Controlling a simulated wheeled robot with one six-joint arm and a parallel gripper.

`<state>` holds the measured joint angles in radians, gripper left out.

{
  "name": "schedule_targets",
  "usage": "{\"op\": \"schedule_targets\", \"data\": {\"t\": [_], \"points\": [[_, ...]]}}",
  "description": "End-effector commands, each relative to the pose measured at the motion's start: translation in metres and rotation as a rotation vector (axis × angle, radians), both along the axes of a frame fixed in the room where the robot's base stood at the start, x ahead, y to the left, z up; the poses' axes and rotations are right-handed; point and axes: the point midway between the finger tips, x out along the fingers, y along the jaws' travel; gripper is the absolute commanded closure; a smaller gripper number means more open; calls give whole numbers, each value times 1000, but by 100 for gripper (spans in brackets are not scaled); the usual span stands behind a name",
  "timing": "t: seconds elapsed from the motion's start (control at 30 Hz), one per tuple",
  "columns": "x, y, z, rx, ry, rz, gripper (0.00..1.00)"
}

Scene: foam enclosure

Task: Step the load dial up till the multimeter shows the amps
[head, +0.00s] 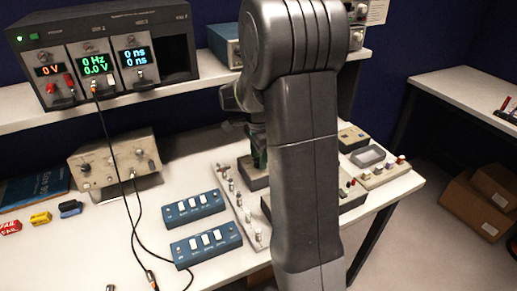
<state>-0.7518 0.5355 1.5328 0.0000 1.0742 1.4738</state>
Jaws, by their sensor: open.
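A black instrument rack (110,20) stands on the upper shelf at left. Its left module (50,70) shows 0 V in orange. Its middle module (95,62) shows 0 Hz and 0.0 V in green, and its right module (133,55) shows two 0 ns lines in blue. I cannot tell which unit is the multimeter, and I see no amps reading. My gripper (258,158) is open, largely hidden behind my own arm, and appears just above a small dark box (256,182). I cannot make out the load dial; my arm covers the middle of the bench.
Two blue switch boxes (205,247) lie on the white bench. A beige knobbed instrument (115,165) stands behind them at left. A dark cable (133,215) hangs from the rack onto the bench. Several small units (384,174) crowd the right end. Cardboard boxes (483,205) sit on the floor.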

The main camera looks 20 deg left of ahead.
Motion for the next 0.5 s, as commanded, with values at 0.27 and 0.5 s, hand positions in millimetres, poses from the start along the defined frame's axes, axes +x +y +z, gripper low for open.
{"op": "schedule_targets", "data": {"t": [0.27, 0.5], "points": [[1, 1, 44, 5, -6, 0, 52], [1, 1, 98, 5, -5, 0, 52]]}}
